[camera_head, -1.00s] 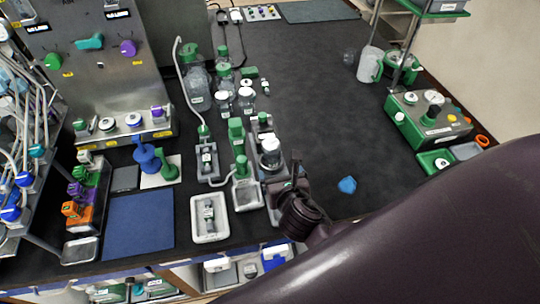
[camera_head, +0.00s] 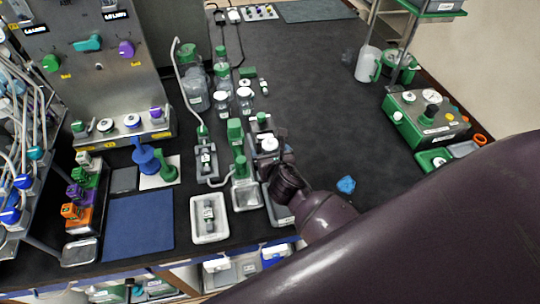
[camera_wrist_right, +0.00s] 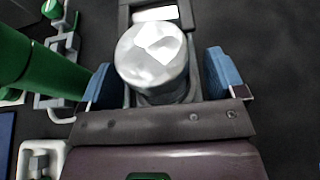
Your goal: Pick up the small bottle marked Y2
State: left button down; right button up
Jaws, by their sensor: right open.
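A small bottle with a white top (camera_head: 269,144) stands upright on a grey stand (camera_head: 279,208). No Y2 mark can be read on it, so I cannot tell whether it is the bottle named. My right gripper (camera_head: 272,158) is at this bottle. In the right wrist view my right gripper (camera_wrist_right: 161,80) is open, with a blue-padded finger on each side of the white-topped bottle (camera_wrist_right: 155,60). Gaps show between bottle and fingers. Its lower body is mostly hidden. My left gripper is not in view.
A green-topped holder (camera_head: 240,168) stands close on the left. Glass bottles with white caps (camera_head: 245,98) stand behind. A white tray (camera_head: 209,236) lies front left.

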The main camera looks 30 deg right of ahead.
jog(key=shift+c, duration=0.2)
jog(key=c, duration=0.9)
jog(key=shift+c, duration=0.7)
jog(key=shift+w+r, duration=0.1)
